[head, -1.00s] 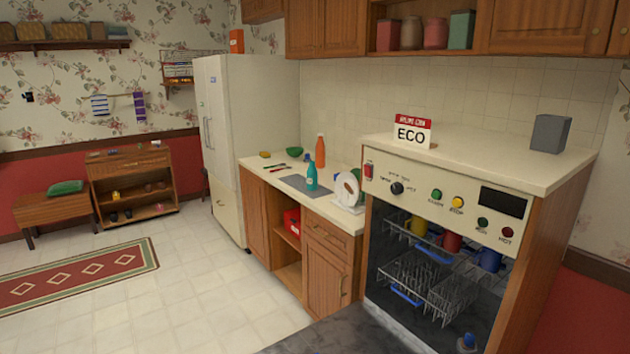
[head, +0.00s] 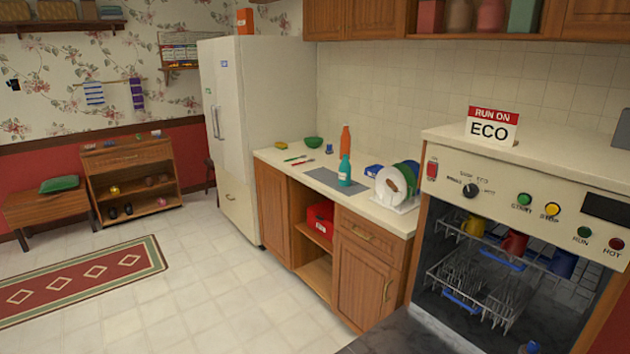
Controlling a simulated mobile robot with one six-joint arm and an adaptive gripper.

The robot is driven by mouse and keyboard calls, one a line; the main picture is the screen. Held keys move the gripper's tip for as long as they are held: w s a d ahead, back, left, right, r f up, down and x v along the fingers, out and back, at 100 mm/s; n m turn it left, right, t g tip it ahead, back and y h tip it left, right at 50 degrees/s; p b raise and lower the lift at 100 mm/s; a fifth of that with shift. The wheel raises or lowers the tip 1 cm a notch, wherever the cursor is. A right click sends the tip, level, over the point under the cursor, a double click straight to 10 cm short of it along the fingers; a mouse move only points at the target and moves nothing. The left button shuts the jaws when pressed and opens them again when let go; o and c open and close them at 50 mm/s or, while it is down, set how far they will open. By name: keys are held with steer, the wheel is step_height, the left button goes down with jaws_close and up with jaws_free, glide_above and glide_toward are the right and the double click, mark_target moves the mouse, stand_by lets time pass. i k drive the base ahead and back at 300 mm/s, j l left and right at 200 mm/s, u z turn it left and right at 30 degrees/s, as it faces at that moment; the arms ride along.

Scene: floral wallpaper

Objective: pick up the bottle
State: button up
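A teal bottle (head: 345,171) stands upright on the grey mat (head: 327,180) on the counter, left of the plate rack. A taller orange bottle (head: 346,142) stands upright behind it, near the tiled wall. I cannot tell from the frames which of the two the task means. My gripper is not in view.
A rack with plates (head: 400,185) stands at the counter's right end. The open dishwasher (head: 500,260) with mugs is at the right. The tiled floor (head: 215,300) is clear left of the cabinets.

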mark_target(345, 168)
steer(key=i+j+u, duration=0.95)
steer(key=i, duration=0.35)
steer(key=i+u, duration=0.3)
steer(key=i, duration=0.2)
steer(key=i+l+z, duration=0.2)
steer(key=i+z, duration=0.65)
steer(key=i+j+z, duration=0.1)
steer(key=i+z, duration=0.35)
steer(key=i+j+z, duration=0.45)
steer(key=i+l, duration=0.15)
steer(key=i, duration=0.35)
steer(key=i+l+z, duration=0.1)
steer(key=i, duration=0.4)
